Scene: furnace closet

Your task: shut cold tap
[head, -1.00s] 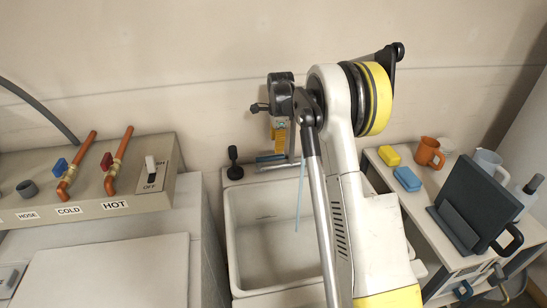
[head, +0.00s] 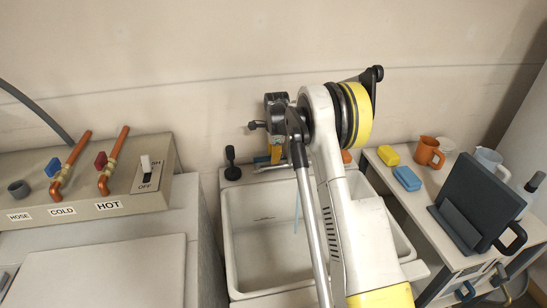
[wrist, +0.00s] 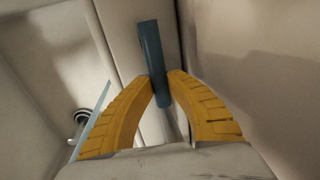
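The sink's cold tap has a dark blue lever (wrist: 152,60). In the head view a bit of its blue (head: 262,159) shows at the sink's back edge, mostly behind my gripper. My gripper (wrist: 163,80) has curved yellow fingers, with one tip on each side of the lever; both seem to touch it. The lever's near end lies between the fingers. In the head view my gripper (head: 276,155) is small and partly hidden by my wrist. A thin pale blue stream (head: 297,212) hangs over the basin, and its strip (wrist: 90,120) shows left of the fingers.
An orange handle (head: 346,156) shows at the sink's back right. A black knobbed post (head: 232,163) stands to the left. The white sink (head: 229,240) lies below. A panel (head: 130,204) at left carries separate blue and red valves and a switch. A side table with mugs stands right.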

